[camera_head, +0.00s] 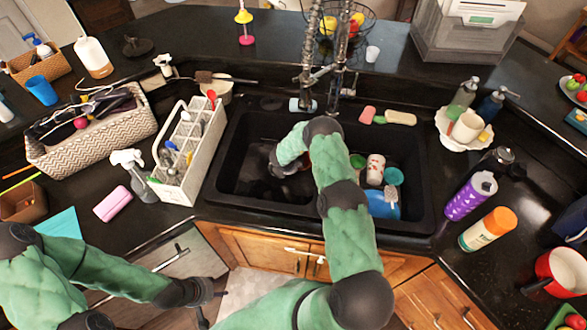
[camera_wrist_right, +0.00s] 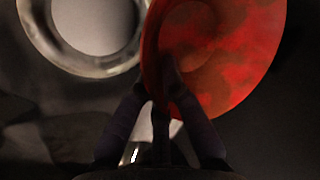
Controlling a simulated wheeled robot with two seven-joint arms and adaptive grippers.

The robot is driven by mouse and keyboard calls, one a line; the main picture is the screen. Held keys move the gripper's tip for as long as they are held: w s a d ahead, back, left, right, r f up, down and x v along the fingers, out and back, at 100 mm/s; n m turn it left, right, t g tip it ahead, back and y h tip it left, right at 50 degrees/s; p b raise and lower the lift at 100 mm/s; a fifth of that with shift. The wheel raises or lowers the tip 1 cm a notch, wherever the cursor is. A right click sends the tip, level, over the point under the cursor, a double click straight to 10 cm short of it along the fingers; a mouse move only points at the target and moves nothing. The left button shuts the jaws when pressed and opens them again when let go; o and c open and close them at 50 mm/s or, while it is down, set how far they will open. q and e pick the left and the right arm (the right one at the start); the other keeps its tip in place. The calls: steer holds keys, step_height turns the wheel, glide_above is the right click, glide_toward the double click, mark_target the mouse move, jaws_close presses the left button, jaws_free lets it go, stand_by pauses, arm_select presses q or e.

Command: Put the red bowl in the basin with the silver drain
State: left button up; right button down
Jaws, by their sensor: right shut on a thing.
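The red bowl (camera_wrist_right: 235,60) shows close up in the right wrist view. My right gripper (camera_wrist_right: 168,90) is shut on its rim and holds it tilted on edge. The silver drain (camera_wrist_right: 95,25) lies beside the bowl at the upper left of that view. In the head view my right arm reaches into the left part of the black double sink (camera_head: 240,150), with the right gripper (camera_head: 278,162) low inside it. The bowl is mostly hidden by my arm there. My left gripper (camera_head: 212,299) is open and empty in front of the counter.
The right part of the sink holds a white-and-red cup (camera_head: 375,170), a teal cup (camera_head: 393,176) and a blue item (camera_head: 382,205). A white caddy (camera_head: 192,150) stands left of the sink. The faucet (camera_head: 308,75) rises behind it. Bottles (camera_head: 470,196) stand at right.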

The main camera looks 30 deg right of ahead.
steer(key=shift+f, duration=0.2)
steer(key=shift+f, duration=0.1)
steer(key=shift+f, duration=0.1)
steer(key=c, duration=1.4)
jaws_free()
steer(key=shift+r, duration=0.55)
steer(key=p+v, duration=0.1)
steer(key=v, duration=1)
steer(key=shift+s+a+r, duration=0.1)
steer(key=shift+a, duration=0.05)
